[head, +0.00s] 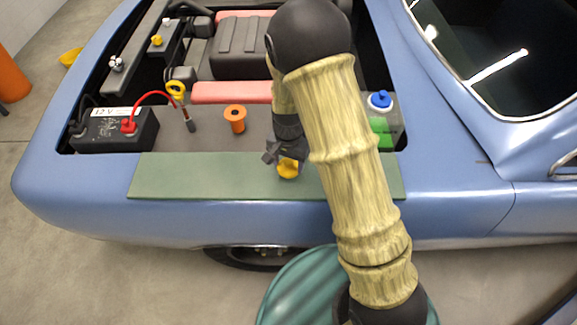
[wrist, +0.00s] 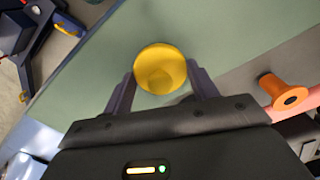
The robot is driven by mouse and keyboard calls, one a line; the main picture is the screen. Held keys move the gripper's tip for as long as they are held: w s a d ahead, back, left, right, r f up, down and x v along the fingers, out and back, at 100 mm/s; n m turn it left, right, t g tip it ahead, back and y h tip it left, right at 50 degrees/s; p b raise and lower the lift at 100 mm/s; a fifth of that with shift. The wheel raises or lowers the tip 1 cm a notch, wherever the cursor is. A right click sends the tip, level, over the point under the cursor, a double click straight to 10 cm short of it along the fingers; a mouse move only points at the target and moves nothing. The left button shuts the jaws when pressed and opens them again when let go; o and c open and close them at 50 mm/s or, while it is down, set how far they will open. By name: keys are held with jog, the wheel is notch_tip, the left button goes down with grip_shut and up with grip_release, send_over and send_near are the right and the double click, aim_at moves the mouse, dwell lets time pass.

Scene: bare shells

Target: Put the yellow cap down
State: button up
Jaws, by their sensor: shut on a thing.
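The yellow cap (head: 288,168) is between the fingers of my gripper (head: 280,157) over the green mat (head: 200,178) on the car's fender. The wrist view shows the round yellow cap (wrist: 160,69) pinched between both dark fingers of my gripper (wrist: 160,85), with the mat (wrist: 115,55) beneath. I cannot tell whether the cap touches the mat. My arm hides part of the mat's right side in the head view.
An orange filler piece (head: 235,118) stands behind the mat; it also shows in the wrist view (wrist: 290,95). A black battery (head: 115,130) with a red cable is at left. A blue-capped reservoir (head: 381,103) is at right. The mat's left half is clear.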

aim_at(288, 167)
jog(key=shift+f, duration=1.4)
jog(key=o, duration=1)
jog(key=shift+f, duration=0.1)
notch_tip(288, 167, up, 12)
jog(key=shift+r+b, duration=0.1)
jog(key=shift+b, duration=0.75)
